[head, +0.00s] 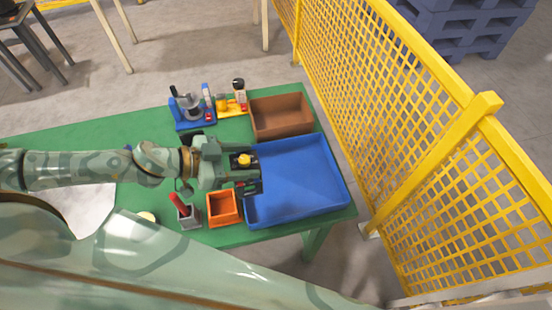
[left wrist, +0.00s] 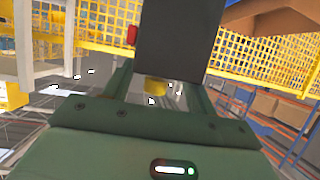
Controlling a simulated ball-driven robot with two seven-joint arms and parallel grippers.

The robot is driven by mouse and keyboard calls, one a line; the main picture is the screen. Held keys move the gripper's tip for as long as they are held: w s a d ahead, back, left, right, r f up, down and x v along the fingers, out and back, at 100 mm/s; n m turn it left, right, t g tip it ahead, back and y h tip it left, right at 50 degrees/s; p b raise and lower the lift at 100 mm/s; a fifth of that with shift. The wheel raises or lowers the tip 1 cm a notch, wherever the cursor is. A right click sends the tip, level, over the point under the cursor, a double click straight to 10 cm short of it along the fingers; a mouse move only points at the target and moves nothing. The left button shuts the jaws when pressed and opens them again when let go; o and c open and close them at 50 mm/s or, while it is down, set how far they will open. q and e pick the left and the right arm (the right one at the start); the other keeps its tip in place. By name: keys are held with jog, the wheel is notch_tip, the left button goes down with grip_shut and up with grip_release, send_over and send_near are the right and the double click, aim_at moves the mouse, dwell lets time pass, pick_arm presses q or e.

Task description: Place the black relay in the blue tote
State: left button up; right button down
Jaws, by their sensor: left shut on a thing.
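My left gripper (head: 243,160) is shut on the black relay (head: 235,162), a dark block with a round yellow part on it. In the left wrist view the relay (left wrist: 180,45) stands out as a dark block between the fingers, with a yellow bit low down near the palm. The blue tote (head: 305,180) is a wide shallow tray at the right end of the green table. The gripper and relay are over or beside its left edge; their height above it is hard to tell. My right gripper is out of view.
A brown bin (head: 281,115) stands behind the tote. An orange bin (head: 223,208) and a grey holder with a red-handled item (head: 186,213) stand in front left. Blue and yellow fixtures (head: 193,110) stand at the back. A yellow mesh fence (head: 420,130) runs along the right.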

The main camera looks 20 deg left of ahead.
pick_arm(q)
jog(key=w+f+b, duration=0.5)
jog(key=w+f, duration=0.5)
jog(key=f, duration=0.1)
jog(key=shift+w+d+f, duration=0.15)
jog(key=shift+w+d, duration=0.1)
jog(key=shift+d, duration=0.2)
jog(key=shift+f, duration=0.1)
jog(key=o, duration=1.7)
